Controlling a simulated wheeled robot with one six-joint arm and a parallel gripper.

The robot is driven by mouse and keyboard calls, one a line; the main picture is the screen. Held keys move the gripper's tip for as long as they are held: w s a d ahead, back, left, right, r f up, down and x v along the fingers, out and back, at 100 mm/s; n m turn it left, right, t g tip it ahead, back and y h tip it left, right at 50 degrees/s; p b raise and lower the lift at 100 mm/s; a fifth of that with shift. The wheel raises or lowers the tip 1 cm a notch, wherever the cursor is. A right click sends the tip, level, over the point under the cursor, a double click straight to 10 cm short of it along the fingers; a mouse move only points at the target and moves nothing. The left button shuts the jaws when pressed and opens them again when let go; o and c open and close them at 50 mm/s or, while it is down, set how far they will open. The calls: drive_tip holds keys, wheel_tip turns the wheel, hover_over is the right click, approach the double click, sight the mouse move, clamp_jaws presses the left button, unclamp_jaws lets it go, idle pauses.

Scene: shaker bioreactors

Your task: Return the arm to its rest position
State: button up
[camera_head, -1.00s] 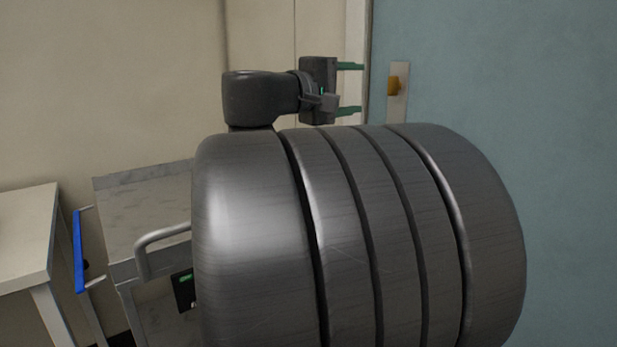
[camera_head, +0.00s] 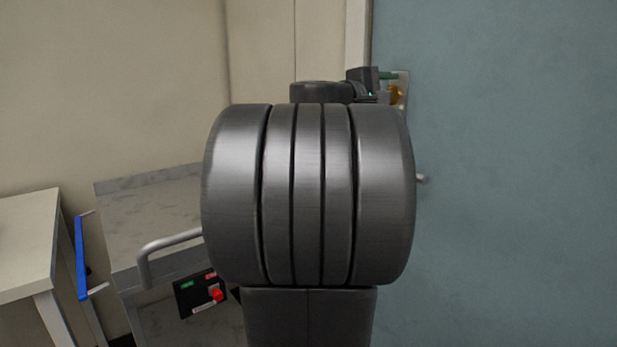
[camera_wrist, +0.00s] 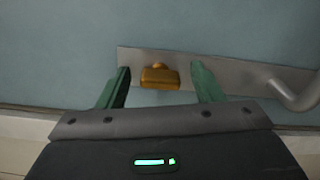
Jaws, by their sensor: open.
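My gripper (camera_wrist: 160,88) is open in the wrist view, its two green fingers apart with nothing held between them. Beyond the fingers, a brass-coloured lock knob (camera_wrist: 159,77) on a metal door plate (camera_wrist: 225,75) shows in the gap; I cannot tell the distance to it. In the head view, my gripper (camera_head: 390,84) is small at the upper right, in front of the teal door, and partly hidden behind my large dark arm joint. The arm is folded up close to the head camera, with its ribbed joint filling the middle of the picture.
A teal door (camera_head: 510,190) fills the right side, with a metal handle (camera_wrist: 293,92) near the plate. A grey cart (camera_head: 155,215) with a rail and a red-button box (camera_head: 203,293) stands at the left. A white table (camera_head: 28,235) is further left.

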drive_tip(key=n+p, duration=0.4)
drive_tip(key=p, duration=0.4)
drive_tip(key=n+p, duration=0.5)
drive_tip(key=p, duration=0.3)
drive_tip(key=n+p, duration=0.5)
drive_tip(key=p, duration=0.3)
drive_tip(key=shift+w+a+r, duration=0.2)
drive_tip(key=shift+r, duration=0.15)
drive_tip(key=shift+n, duration=0.3)
drive_tip(key=shift+f+p, duration=0.15)
drive_tip(key=shift+p, duration=0.15)
